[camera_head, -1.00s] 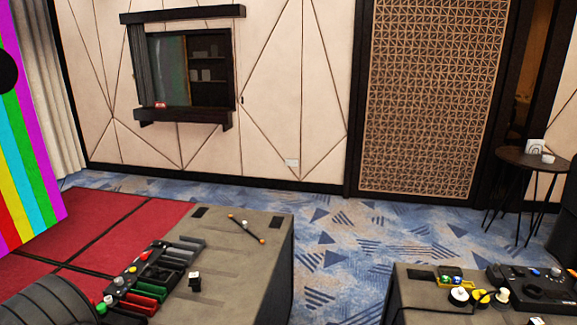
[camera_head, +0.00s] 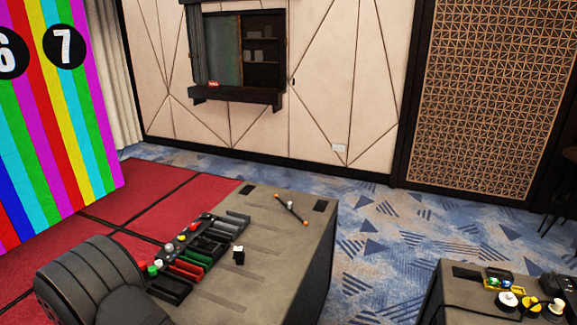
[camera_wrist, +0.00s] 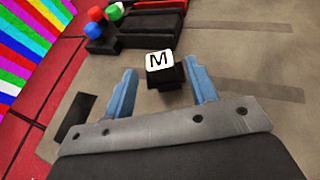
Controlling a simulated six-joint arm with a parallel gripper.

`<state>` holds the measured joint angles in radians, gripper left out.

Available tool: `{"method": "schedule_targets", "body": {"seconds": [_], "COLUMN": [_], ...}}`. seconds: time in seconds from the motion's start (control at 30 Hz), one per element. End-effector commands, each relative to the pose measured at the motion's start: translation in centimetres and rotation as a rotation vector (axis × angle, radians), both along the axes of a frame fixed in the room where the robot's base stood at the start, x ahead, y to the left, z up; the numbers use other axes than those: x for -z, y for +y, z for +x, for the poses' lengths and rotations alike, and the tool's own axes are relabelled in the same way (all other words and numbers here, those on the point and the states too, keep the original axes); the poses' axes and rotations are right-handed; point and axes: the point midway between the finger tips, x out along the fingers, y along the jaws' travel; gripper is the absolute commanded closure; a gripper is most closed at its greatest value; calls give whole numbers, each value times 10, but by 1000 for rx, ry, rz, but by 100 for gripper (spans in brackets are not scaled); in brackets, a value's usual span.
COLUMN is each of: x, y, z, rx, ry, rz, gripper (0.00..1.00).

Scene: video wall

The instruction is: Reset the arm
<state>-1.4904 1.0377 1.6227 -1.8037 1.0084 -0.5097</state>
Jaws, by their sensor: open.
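My gripper (camera_wrist: 163,94) shows in the wrist view, with its two blue fingers spread apart. A small black block with a white top marked "M" (camera_wrist: 160,60) lies between and just beyond the fingertips, and I see no finger touching it. In the head view a small black-and-white block (camera_head: 239,254) stands on the grey table (camera_head: 300,235), right of the row of slots. My gripper cannot be made out in the head view.
A black rack with coloured knobs and red and green slots (camera_head: 187,266) sits on the table's left part. A thin orange-tipped rod (camera_head: 291,208) lies at the back. A second desk (camera_head: 455,290) with controls stands at right. A striped video wall (camera_head: 60,130) is at left.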

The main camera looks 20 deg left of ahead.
Motion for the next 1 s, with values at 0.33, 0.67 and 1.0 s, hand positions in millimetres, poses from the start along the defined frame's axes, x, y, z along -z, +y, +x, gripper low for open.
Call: {"method": "schedule_targets", "body": {"seconds": [0.33,0.67,1.0], "x": [-5,-46,-81], "y": [15,-15,-62], "z": [35,55,88], "rx": [-2,3,3], "ry": [1,0,1], "rz": [4,1,2], "gripper": [48,48,48]}}
